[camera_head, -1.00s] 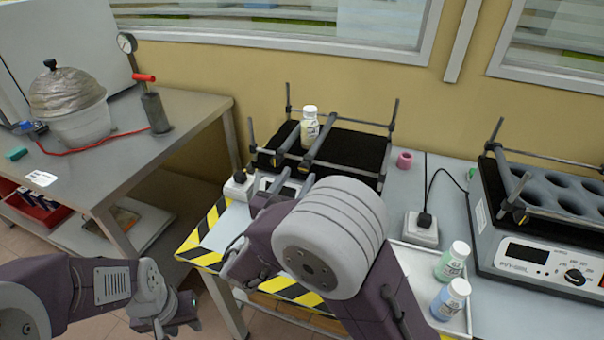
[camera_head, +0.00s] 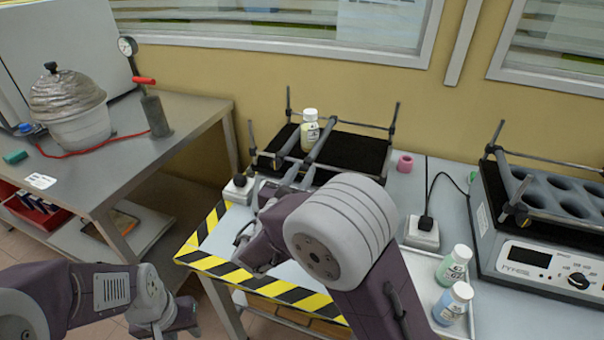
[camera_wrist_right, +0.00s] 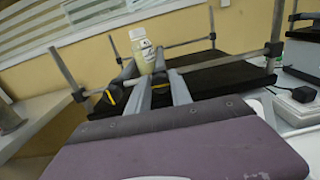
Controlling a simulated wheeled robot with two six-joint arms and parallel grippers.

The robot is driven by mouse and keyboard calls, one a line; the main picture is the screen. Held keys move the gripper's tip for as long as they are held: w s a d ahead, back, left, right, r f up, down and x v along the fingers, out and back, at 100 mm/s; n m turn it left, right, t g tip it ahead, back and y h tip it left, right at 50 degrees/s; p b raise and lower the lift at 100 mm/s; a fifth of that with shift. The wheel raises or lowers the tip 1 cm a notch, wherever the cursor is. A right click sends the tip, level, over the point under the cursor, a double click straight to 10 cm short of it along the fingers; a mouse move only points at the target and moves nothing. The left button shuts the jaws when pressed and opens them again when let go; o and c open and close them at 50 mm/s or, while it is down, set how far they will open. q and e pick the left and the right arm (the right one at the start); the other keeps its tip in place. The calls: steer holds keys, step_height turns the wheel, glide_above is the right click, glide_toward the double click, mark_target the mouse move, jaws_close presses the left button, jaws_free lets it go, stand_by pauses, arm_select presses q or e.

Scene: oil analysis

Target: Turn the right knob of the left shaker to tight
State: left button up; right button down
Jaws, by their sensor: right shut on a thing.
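The left shaker (camera_head: 352,150) has a black top with metal posts and cross bars. A clear-sided bottle with a white cap (camera_head: 310,130) stands between two bars and also shows in the right wrist view (camera_wrist_right: 143,52). The left knob (camera_wrist_right: 108,98) is black with a yellow mark, left of my fingers. My right gripper (camera_wrist_right: 160,92) is shut on the right knob (camera_wrist_right: 161,84), which is black with a yellow mark and partly hidden between the fingers. In the head view my right arm covers the shaker's front. My left gripper (camera_head: 182,320) is low at left, away from the shaker; its fingers are unclear.
A second shaker (camera_head: 545,265) stands at right. A green-labelled bottle (camera_head: 453,264) and a blue-labelled bottle (camera_head: 452,303) stand on a tray at front right. A pink ring (camera_head: 404,163) and a socket box (camera_head: 422,232) lie between the shakers. A side table (camera_head: 150,150) is at left.

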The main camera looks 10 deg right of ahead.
steer(key=shift+f+m+b, duration=0.2)
steer(key=shift+m+b, duration=0.3)
steer(key=shift+b, duration=0.05)
steer(key=m+b, duration=0.5)
steer(key=b, duration=0.1)
steer(key=m+b, duration=0.4)
steer(key=b, duration=0.3)
steer(key=m+b, duration=0.5)
steer(key=b, duration=0.1)
steer(key=shift+s+d+f+m+b, duration=0.1)
steer(key=shift+f+m+b, duration=0.15)
steer(key=shift+m+b, duration=0.05)
steer(key=shift+r+m+b, duration=0.2)
steer(key=shift+m+b, duration=1)
steer(key=shift+b, duration=0.1)
steer(key=c, duration=1.2)
jaws_free()
steer(key=shift+o, duration=0.2)
steer(key=shift+r, duration=0.1)
